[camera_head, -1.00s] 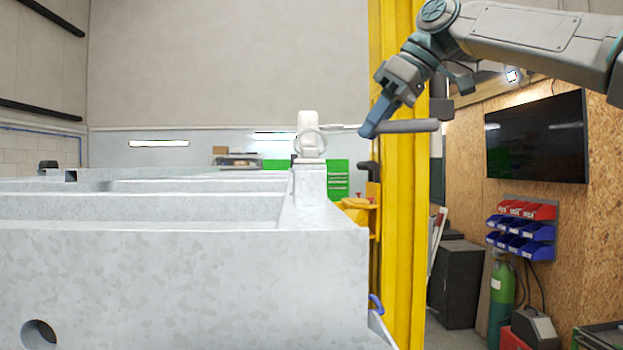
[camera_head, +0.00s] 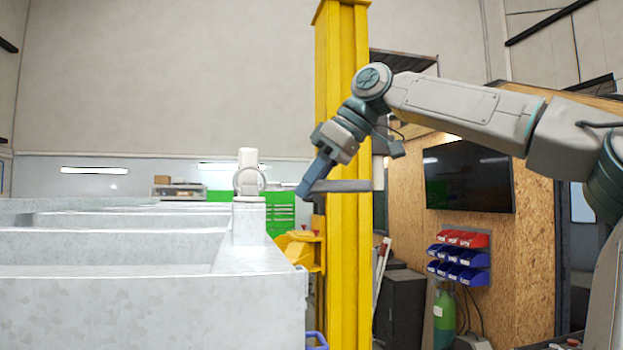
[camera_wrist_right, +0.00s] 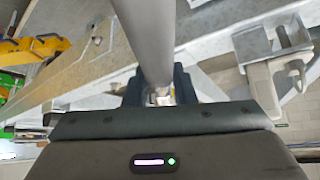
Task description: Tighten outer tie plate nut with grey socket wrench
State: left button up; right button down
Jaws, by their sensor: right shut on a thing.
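My right gripper (camera_head: 304,188) is shut on the grey socket wrench (camera_head: 345,186), whose bar sticks out to the right of the jaws in the head view. In the right wrist view the wrench (camera_wrist_right: 149,40) runs up from between the fingers (camera_wrist_right: 158,93). The gripper hangs right of a pale upright fitting with a ring (camera_head: 249,178) on the trailer frame (camera_head: 150,308). I cannot tell which is the outer tie plate nut. My left gripper is not in view.
A yellow column (camera_head: 343,110) stands behind the wrench. A green cabinet (camera_head: 281,210), a dark screen (camera_head: 468,181) and red and blue bins (camera_head: 459,257) are farther back. The frame's galvanized beams fill the lower left.

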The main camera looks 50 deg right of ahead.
jog(key=shift+s, duration=0.1)
jog(key=shift+f, duration=0.3)
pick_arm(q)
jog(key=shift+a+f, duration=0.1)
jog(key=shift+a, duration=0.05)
pick_arm(e)
jog(key=shift+f, duration=0.6)
jog(key=shift+f, duration=0.2)
